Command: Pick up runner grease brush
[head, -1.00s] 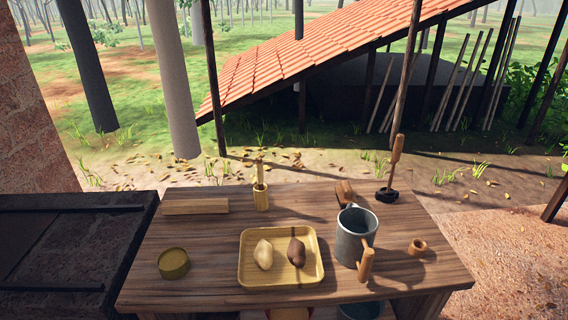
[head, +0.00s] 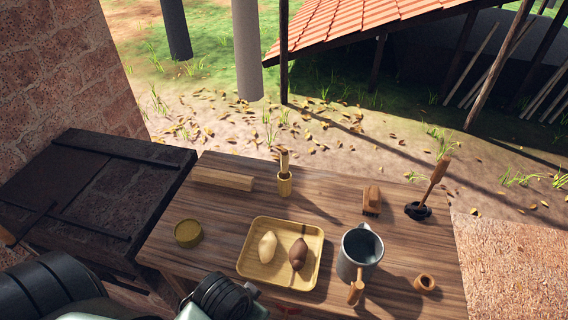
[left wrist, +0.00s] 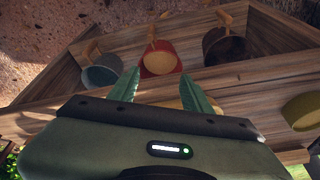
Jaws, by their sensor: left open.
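No brush can be told for certain. A wooden-handled tool stands in a bamboo holder (head: 284,185) at the back of the table. A wooden block-like piece (head: 372,200) lies to its right, and a tilted wooden handle on a black base (head: 418,211) stands at the far right corner. My left gripper (left wrist: 160,75) shows two green fingers spread apart, with nothing seen held between them. In the head view my left arm comes in at the lower left, in front of the table; its fingertips are not seen there. My right gripper is not in view.
A yellow tray (head: 280,278) holds a pale and a brown lump. A metal mug (head: 358,252), a small wooden ring (head: 425,283), a yellow tin (head: 188,233) and a wooden bar (head: 222,178) share the tabletop. The left wrist view shows a red pot (left wrist: 160,58) among lower pots.

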